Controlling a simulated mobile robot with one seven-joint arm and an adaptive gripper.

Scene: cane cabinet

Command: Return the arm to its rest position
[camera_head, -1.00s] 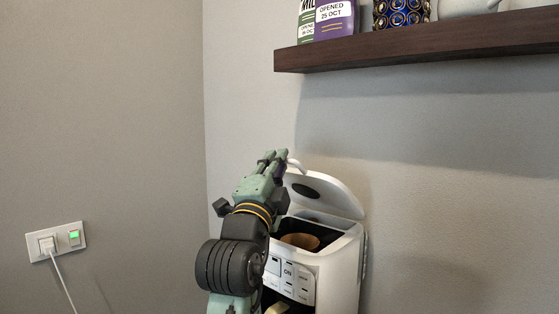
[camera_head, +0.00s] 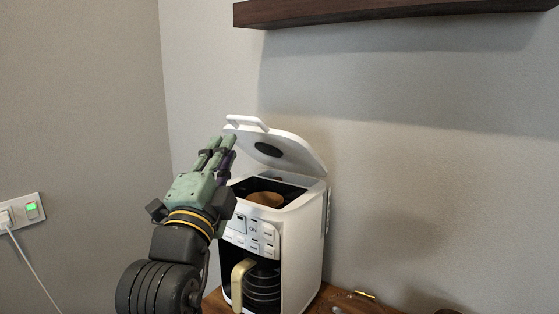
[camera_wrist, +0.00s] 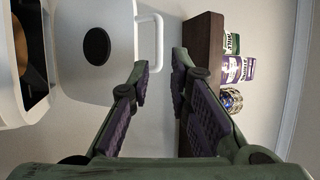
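My gripper (camera_head: 218,148) is raised at the left of the white coffee maker (camera_head: 306,235), its fingers pointing up beside the open lid (camera_head: 285,146). In the wrist view my gripper (camera_wrist: 160,80) has its two fingers apart with nothing between them. The lid's handle (camera_wrist: 150,42) shows just beyond the left finger in that view; I cannot tell whether they touch. The coffee maker's lid stands open, with a brown filter (camera_head: 265,199) inside the top. A glass carafe (camera_head: 262,285) with a pale handle sits in its lower bay.
The coffee maker stands on a wooden surface (camera_head: 335,297). A dark shelf (camera_head: 390,12) is on the wall above. In the wrist view, a purple bag (camera_wrist: 232,70), a green bag (camera_wrist: 232,43) and a patterned jar (camera_wrist: 231,98) stand on it. A wall socket (camera_head: 22,212) is at left.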

